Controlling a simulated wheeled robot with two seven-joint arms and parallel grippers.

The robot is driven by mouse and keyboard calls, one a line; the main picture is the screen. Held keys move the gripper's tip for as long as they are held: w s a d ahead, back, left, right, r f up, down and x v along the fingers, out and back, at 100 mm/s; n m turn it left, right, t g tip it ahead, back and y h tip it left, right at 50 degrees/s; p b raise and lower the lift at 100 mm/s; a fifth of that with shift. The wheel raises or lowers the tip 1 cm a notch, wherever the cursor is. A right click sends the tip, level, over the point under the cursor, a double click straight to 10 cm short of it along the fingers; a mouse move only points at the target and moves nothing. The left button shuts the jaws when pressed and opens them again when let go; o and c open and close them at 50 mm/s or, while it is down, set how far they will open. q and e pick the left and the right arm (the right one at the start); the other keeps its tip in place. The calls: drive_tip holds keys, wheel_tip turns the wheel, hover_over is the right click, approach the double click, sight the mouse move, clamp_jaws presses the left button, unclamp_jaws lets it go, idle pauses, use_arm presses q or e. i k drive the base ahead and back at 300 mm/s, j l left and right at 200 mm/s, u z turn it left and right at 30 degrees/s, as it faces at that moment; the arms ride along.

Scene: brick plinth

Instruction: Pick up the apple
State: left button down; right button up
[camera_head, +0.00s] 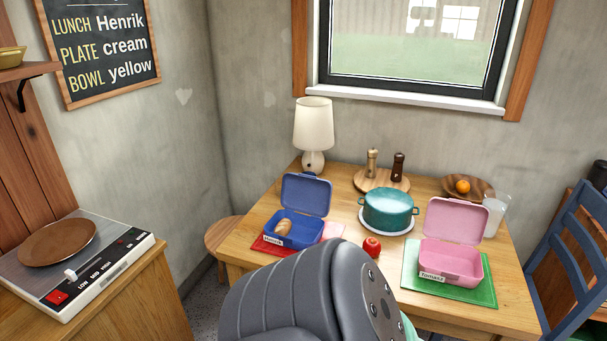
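A red apple (372,247) sits on the wooden table (338,267) near its front edge, between a blue lunchbox and a pink lunchbox. It is just right of the top of a large grey arm part of mine in the foreground, which hides part of the table's front edge. Neither of my grippers can be seen.
The open blue lunchbox (303,231), labelled Henrik, holds a bread roll (284,226). The open pink lunchbox (452,258) stands on a green mat (412,279). Behind the apple is a teal pot (389,211). A lamp (313,130) stands at the back left.

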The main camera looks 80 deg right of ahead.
sight(371, 245)
drive_tip(key=z, duration=3.15)
